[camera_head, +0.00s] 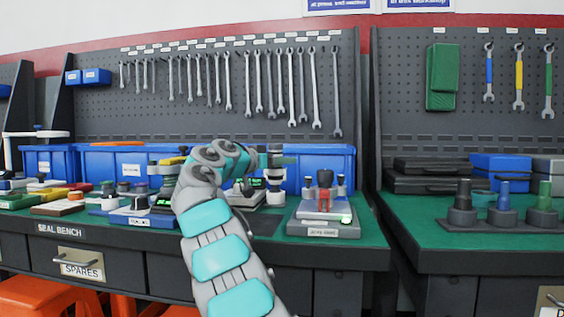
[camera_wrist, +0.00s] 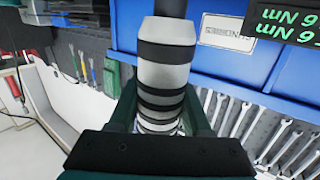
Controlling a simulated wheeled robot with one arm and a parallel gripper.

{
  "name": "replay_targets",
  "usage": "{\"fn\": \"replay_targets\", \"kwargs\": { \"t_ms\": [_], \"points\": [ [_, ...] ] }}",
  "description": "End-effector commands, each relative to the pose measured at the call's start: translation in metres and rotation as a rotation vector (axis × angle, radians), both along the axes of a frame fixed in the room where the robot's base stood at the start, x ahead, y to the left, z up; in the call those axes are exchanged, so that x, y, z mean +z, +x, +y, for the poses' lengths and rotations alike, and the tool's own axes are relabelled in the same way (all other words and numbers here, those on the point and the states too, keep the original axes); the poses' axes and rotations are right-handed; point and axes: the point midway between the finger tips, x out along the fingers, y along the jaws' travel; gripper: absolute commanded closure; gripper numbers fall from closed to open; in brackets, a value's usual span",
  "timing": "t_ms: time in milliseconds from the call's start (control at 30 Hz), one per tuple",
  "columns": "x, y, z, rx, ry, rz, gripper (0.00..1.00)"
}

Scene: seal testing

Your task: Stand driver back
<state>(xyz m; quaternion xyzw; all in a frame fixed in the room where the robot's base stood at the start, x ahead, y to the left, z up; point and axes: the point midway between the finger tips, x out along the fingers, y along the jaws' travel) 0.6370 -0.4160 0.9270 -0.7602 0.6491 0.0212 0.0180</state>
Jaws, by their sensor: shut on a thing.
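A white and black banded cylinder, which looks like the driver's handle, stands between my gripper's dark green fingers in the wrist view (camera_wrist: 165,70). My gripper (camera_wrist: 160,112) is shut on it. In the head view my gripper (camera_head: 276,160) is above the green bench, with the banded driver (camera_head: 275,187) below it. Whether the driver's lower end touches anything is unclear. To the right, a grey stand (camera_head: 324,228) with a front label holds a red, black-topped part (camera_head: 325,190) between two posts.
Blue bins (camera_head: 320,165) line the bench's back under hanging wrenches. Three coloured-top tools (camera_head: 503,205) stand in holders on the right bench. Some green mat right of the grey stand is clear.

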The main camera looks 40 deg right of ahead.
Motion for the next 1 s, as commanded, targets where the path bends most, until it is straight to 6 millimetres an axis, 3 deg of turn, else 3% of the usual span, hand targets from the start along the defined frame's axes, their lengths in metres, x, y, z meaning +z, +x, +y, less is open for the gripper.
{"fn": "replay_targets", "kwargs": {
  "t_ms": [467,500,800,1000],
  "points": [
    [-0.0008,0.0,0.0001,0.001,-0.002,0.0,1.0],
    [-0.0007,-0.0001,0.0001,0.0,-0.001,0.0,0.49],
    [-0.0012,-0.0001,0.0001,0.0,0.0,0.0,0.17],
    [-0.002,0.0001,-0.0001,0.0,0.001,0.0,0.17]
  ]
}}
